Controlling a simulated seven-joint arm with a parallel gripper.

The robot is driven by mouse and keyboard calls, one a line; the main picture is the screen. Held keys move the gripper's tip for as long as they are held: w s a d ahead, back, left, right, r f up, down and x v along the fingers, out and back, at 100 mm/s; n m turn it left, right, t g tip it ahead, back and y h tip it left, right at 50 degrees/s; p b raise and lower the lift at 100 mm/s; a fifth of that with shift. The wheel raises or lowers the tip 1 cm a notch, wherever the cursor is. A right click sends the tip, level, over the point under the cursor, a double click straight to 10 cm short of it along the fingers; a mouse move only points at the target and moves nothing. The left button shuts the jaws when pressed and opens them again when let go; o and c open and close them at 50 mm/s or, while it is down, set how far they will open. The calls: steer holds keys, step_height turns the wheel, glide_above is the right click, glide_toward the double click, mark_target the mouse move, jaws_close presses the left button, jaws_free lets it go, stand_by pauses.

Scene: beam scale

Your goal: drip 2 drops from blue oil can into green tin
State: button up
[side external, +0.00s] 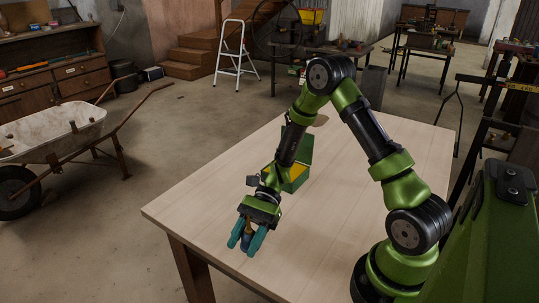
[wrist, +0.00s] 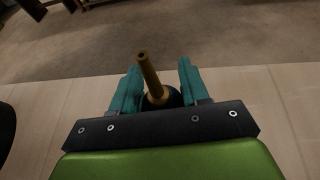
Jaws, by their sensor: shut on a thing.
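My gripper (side external: 246,246) is low over the near-left part of the table, its teal fingers pointing down. It is shut on the oil can (side external: 247,239), which shows as a small dark, bluish body between the fingers. In the wrist view the can's brass spout (wrist: 150,76) sticks out between the teal fingers, tilted a little left, with its dark body (wrist: 175,98) mostly hidden by my gripper. A green, box-like thing with yellow on it (side external: 304,160) stands behind my forearm, partly hidden. I cannot tell whether it is the green tin.
The pale wooden table (side external: 350,245) is bare around my gripper, and its left edge is close by. A wheelbarrow (side external: 55,135) and a stepladder (side external: 235,55) stand on the floor, away from the table.

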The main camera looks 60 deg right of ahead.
mark_target(249, 234)
steer(key=r, duration=0.1)
steer(key=s+r, duration=0.1)
steer(key=shift+d+r, duration=0.2)
steer(key=shift+r, duration=0.2)
steer(key=s+d, duration=0.1)
steer(key=s, duration=0.4)
steer(key=s+d+r, duration=0.1)
steer(key=s, duration=0.3)
steer(key=s+d, duration=0.1)
steer(key=s, duration=0.4)
steer(key=shift+s+d+r, duration=0.2)
steer(key=shift+s, duration=0.1)
